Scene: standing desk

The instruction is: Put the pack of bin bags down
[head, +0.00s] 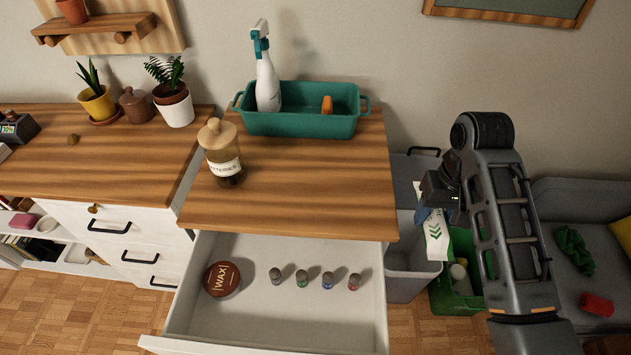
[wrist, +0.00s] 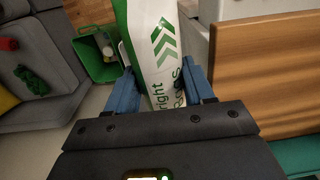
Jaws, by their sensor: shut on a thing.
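The pack of bin bags (wrist: 153,45) is white and green with arrow marks. It sits between the blue fingers of my gripper (wrist: 165,88), which is shut on it. In the head view the pack (head: 436,236) hangs from my gripper (head: 428,208), to the right of the desk and above the floor containers. My arm hides part of the gripper there. The pack's far end is cut off by the top edge of the wrist view.
The wooden desk top (head: 310,185) holds a teal tray (head: 300,124) and a jar (head: 222,158). Its drawer (head: 260,320) is open with a wax tin and several small bottles. A grey bin (head: 405,270), a green crate (head: 447,300) and a grey sofa (head: 580,270) stand right.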

